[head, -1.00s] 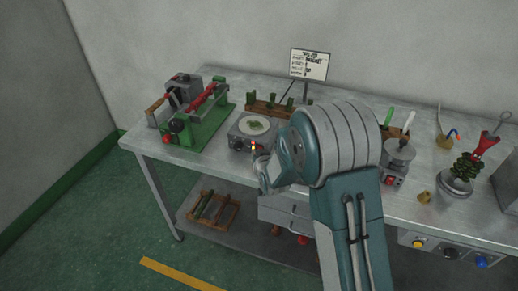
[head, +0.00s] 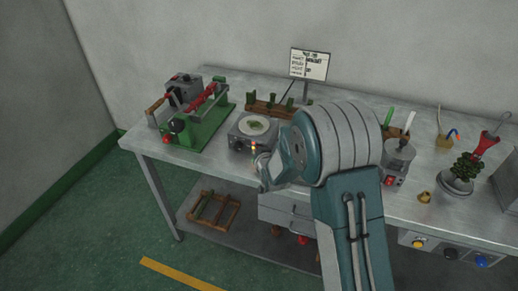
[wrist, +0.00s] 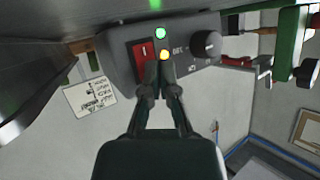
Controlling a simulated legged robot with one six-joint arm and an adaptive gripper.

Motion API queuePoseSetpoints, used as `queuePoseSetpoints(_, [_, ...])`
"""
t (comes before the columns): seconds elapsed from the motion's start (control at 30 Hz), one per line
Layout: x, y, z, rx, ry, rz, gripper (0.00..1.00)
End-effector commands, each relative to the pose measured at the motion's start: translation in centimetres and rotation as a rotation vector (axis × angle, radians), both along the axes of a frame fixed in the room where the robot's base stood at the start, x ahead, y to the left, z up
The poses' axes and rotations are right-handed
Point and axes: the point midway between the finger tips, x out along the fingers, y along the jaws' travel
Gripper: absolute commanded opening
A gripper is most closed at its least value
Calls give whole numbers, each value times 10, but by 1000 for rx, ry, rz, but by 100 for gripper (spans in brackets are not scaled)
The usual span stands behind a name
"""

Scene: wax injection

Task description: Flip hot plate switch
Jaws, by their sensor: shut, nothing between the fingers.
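The hot plate (head: 252,131) is a grey box with a pale round top, on the bench left of my arm. In the wrist view its front panel (wrist: 185,52) shows a red rocker switch (wrist: 142,52), a lit green lamp (wrist: 160,33), a lit yellow lamp (wrist: 164,55) and a black knob (wrist: 206,44). My gripper (wrist: 157,72) is shut and empty, its fingertips at the panel beside the red switch. I cannot tell whether they touch it. The fingers cover part of the switch. In the head view my arm hides most of the gripper.
A green machine with red parts (head: 198,118) stands left of the hot plate. A rack with green pieces (head: 268,106) and a sign (head: 309,64) are behind it. A grey pot device (head: 398,158) stands right of my arm. A wooden rack (head: 213,209) is on the lower shelf.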

Motion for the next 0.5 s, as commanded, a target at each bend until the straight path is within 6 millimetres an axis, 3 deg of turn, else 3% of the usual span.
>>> queuePoseSetpoints(0.5, [-3, 1, 0, 1, -1, -1, 0])
